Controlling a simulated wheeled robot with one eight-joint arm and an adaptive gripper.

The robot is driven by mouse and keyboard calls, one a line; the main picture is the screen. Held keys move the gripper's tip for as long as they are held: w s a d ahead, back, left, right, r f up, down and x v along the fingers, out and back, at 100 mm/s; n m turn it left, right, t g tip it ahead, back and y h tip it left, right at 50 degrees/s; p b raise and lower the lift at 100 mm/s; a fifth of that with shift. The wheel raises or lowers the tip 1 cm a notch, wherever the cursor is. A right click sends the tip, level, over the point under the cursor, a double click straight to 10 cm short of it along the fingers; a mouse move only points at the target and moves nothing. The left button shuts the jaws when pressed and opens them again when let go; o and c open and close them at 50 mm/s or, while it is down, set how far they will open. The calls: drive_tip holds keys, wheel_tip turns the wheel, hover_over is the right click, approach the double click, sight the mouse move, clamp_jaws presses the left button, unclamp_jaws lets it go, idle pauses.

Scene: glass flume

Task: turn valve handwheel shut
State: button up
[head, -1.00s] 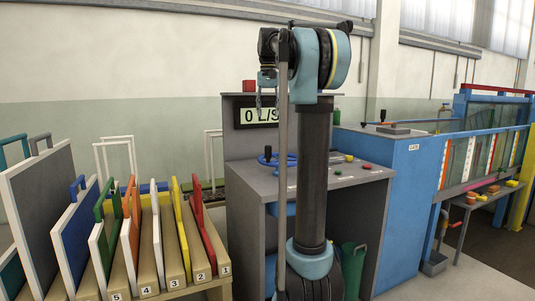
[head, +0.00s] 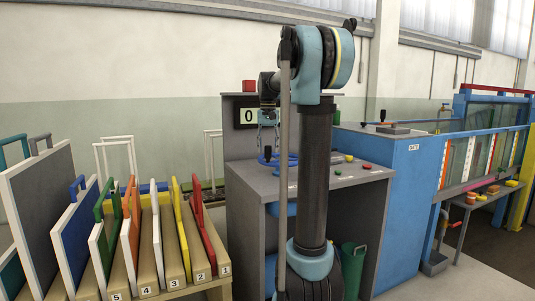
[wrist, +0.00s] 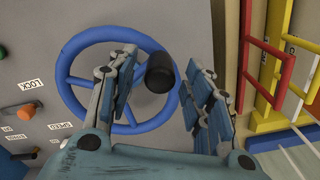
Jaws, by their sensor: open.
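The valve handwheel is a blue spoked wheel (wrist: 84,48) on the grey console; in the head view only part of it (head: 288,160) shows beside my arm. A black knob (wrist: 160,72) stands up from its rim, and it also shows in the head view (head: 268,153). My gripper (wrist: 159,66) is open, its two fingers on either side of the knob in the wrist view. In the head view my gripper (head: 268,145) is just above the knob. I cannot tell whether a finger touches it. The fingers hide part of the wheel.
The grey console (head: 340,177) carries red and green buttons and a display (head: 247,115) reading 0, partly covered by my arm. A rack of coloured framed panels (head: 140,230) stands at the left. A blue cabinet (head: 400,190) and the glass flume (head: 485,150) are at the right.

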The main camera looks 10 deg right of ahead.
drive_tip(key=shift+f, duration=1.1)
clamp_jaws()
drive_tip(key=shift+s, duration=0.1)
